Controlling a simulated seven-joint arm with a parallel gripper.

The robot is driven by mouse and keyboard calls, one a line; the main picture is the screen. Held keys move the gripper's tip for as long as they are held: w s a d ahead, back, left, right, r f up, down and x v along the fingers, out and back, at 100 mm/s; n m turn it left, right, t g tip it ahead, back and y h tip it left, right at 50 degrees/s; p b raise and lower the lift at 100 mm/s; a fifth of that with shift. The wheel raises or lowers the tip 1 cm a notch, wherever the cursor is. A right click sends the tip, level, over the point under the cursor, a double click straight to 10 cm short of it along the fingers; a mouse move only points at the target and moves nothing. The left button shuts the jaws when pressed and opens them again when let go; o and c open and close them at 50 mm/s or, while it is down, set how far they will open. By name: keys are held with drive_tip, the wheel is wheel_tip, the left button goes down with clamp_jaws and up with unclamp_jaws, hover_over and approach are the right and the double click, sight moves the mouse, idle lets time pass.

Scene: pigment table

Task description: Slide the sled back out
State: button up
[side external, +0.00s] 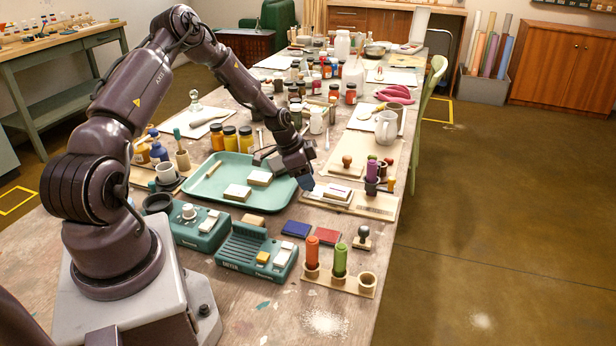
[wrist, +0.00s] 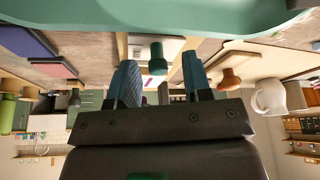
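A white block (side external: 337,191) with a purple strip lies on a wooden board (side external: 375,207), right of the teal tray; I take this block to be the sled. My gripper (side external: 307,184) is at its left end, with blue fingertips pointing down. In the wrist view, my gripper (wrist: 160,85) has two blue fingers standing wide apart. A teal knob (wrist: 157,62) shows between them, with space on both sides, in front of a white block (wrist: 150,46). The knob is hidden in the side view. I cannot tell how far the sled sits along its board.
The teal tray (side external: 207,185) with two pale blocks lies left of my gripper. A wooden-handled stamp (side external: 347,161) stands behind the sled. Purple and dark jars (side external: 372,172) stand close to its right. Blue (side external: 296,229) and red (side external: 327,236) pads lie in front.

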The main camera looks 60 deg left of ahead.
drive_tip(key=v, duration=1.3)
drive_tip(key=shift+f, duration=0.1)
drive_tip(key=s+d+r+n, duration=0.1)
drive_tip(key=s+d+r, duration=0.4)
drive_tip(key=d, duration=0.4)
drive_tip(key=s+d+r+n+t+y, duration=0.1)
drive_tip(key=s+d+r+n, duration=0.1)
drive_tip(key=s+d+r, duration=0.4)
drive_tip(key=s+d+r+n, duration=0.1)
drive_tip(key=s+d+r, duration=0.5)
drive_tip(key=d, duration=0.5)
wheel_tip(320, 180, up, 3)
drive_tip(key=shift+d+f+t+y, duration=0.1)
drive_tip(key=shift+d+t+y, duration=0.2)
drive_tip(key=shift+d, duration=0.05)
